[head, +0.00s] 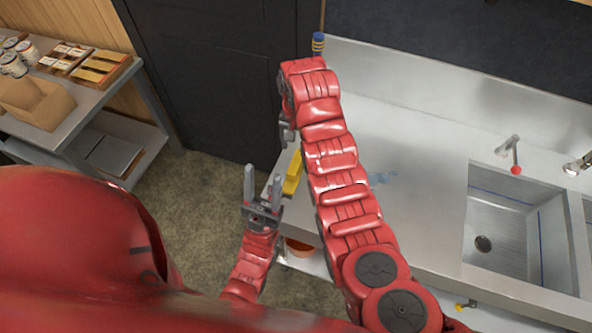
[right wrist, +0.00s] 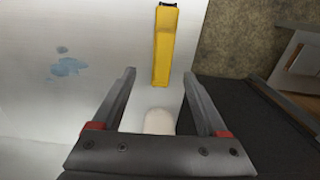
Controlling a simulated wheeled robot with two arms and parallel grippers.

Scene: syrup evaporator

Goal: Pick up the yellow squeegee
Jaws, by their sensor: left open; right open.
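The yellow squeegee (head: 292,173) lies at the left edge of the steel counter, partly hidden by my right arm in the head view. In the right wrist view the squeegee (right wrist: 164,48) is a long yellow bar with a dark far end. My right gripper (right wrist: 159,74) is open and empty, with the near end of the squeegee in line between its fingertips. In the head view my right gripper (head: 287,133) is mostly hidden by its own arm. My left gripper (head: 262,185) is open and empty, left of the squeegee, off the counter's edge.
The steel counter (head: 415,200) has a blue wet patch (head: 381,177) and a sink (head: 510,235) at right. A blue bottle (head: 318,43) stands at the back. A pale round object (right wrist: 159,122) shows between my right fingers. A shelf unit (head: 125,100) stands left across open floor.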

